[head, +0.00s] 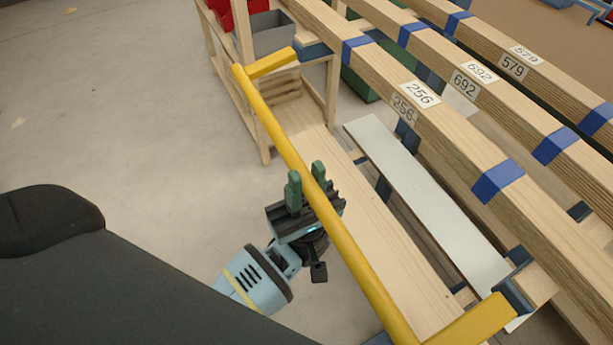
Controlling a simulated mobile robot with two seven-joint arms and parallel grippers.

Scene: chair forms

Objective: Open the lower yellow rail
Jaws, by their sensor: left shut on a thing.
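The yellow rail (276,130) is a long bar with a short bent arm at each end. It runs from the upper left to the lower right in the head view, out in front of the wooden frame. Its short arms reach back to dark brackets on the frame. My left gripper (306,188) is at the middle of the rail, with its green fingers on either side of the bar, shut on it. The near end of the rail is partly cut off by the lower picture edge. My right gripper is not in view.
Wooden beams (452,130) with blue bands and number labels run behind the rail. A pale board (420,190) and a wooden shelf (350,190) lie below them. A red bin (228,12) stands at the top. The grey floor (120,110) at left is clear.

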